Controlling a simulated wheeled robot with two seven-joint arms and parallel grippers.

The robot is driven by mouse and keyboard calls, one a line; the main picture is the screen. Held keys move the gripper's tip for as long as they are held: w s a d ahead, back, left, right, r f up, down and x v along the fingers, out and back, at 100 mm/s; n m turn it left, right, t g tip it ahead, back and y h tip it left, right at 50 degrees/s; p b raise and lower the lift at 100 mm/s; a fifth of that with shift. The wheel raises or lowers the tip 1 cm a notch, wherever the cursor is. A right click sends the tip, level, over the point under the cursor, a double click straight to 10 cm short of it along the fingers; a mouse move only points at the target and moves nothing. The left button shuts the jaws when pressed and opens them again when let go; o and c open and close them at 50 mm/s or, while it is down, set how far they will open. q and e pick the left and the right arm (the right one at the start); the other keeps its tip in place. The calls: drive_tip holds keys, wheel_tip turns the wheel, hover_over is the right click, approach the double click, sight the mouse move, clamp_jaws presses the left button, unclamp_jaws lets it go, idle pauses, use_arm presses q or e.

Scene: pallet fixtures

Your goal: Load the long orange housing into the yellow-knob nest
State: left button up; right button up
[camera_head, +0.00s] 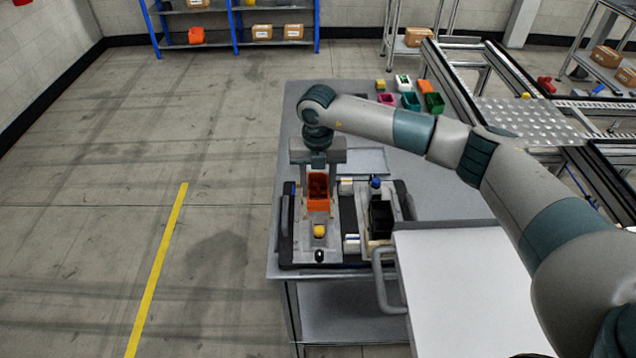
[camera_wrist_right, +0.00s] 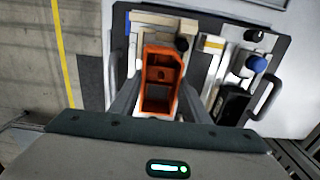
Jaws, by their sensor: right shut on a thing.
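The long orange housing (camera_head: 318,193) is an open-topped box. My right gripper (camera_head: 318,184) reaches down from above and is shut on it, with a finger on each side. In the right wrist view the orange housing (camera_wrist_right: 160,82) shows between the fingers. The housing is over the left nest of the fixture, just behind the yellow knob (camera_head: 320,231). I cannot tell whether it rests on the nest floor or hangs just above it. My left gripper is not in view.
A blue knob (camera_head: 376,183) and a black housing (camera_head: 381,218) occupy the right nest, also seen in the wrist view (camera_wrist_right: 232,104). Small coloured bins (camera_head: 410,101) stand at the table's back. A white panel (camera_head: 465,290) lies at front right.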

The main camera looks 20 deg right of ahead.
sight(318, 195)
drive_tip(key=shift+f+b, duration=0.6)
drive_tip(key=shift+f, duration=0.45)
drive_tip(key=shift+f+b, duration=0.75)
drive_tip(key=shift+f, duration=0.1)
drive_tip(key=o, duration=1.2)
drive_tip(key=shift+r, duration=0.15)
drive_tip(key=shift+r, duration=0.55)
wheel_tip(318, 195, up, 16)
drive_tip(key=b, duration=0.5)
